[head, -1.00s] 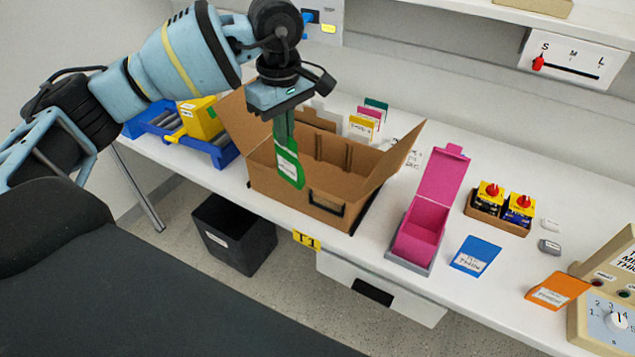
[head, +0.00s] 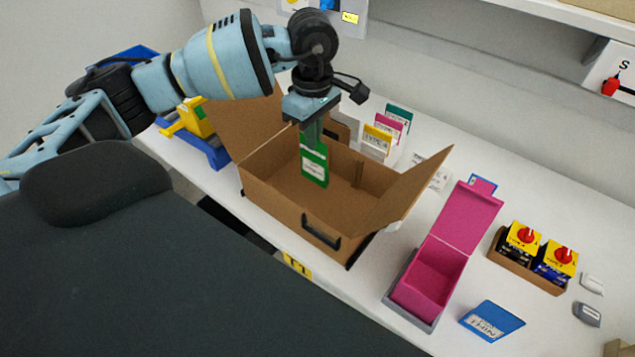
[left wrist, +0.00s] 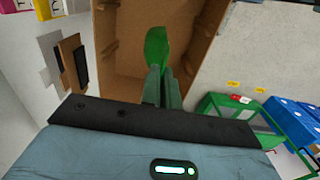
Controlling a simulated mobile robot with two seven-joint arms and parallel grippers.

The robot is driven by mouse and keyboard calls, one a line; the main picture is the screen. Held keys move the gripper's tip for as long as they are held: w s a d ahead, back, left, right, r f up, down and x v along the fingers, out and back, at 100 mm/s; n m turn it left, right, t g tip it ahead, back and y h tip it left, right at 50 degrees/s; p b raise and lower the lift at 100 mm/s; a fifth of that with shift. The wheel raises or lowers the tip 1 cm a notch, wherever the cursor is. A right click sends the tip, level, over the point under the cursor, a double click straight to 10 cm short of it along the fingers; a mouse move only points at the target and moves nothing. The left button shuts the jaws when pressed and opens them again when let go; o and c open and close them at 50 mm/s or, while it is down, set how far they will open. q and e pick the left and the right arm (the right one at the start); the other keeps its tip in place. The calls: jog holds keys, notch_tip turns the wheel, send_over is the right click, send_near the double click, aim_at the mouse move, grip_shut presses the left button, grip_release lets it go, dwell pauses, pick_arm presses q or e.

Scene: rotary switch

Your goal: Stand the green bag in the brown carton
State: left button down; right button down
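The brown carton (head: 275,200) stands open on the white table with its flaps spread. My left gripper (head: 312,132) points down over the carton and is shut on the top of the green bag (head: 314,166). The bag hangs upright, with a white label on its front, within the carton's opening. I cannot tell whether its bottom touches the carton floor. In the left wrist view the gripper (left wrist: 163,90) has its fingers close together, with the green bag (left wrist: 156,48) beyond them and the carton wall (left wrist: 205,40) around it. My right gripper is not in view.
A pink open box (head: 432,275) stands right of the carton. Upright cards (head: 380,138) stand behind it. A blue card (head: 491,320) and a small tray (head: 520,275) with yellow-topped boxes are farther right. A yellow item (head: 192,118) on a blue stand is at left.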

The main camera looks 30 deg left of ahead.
aim_at(314, 166)
pick_arm(q)
jog(key=shift+f, duration=4.35)
jog(key=c, duration=2.1)
grip_release()
jog(key=shift+f, duration=0.1)
jog(key=o, duration=0.5)
jog(key=shift+c, duration=0.2)
notch_tip(314, 166, up, 12)
jog(key=shift+r, duration=0.2)
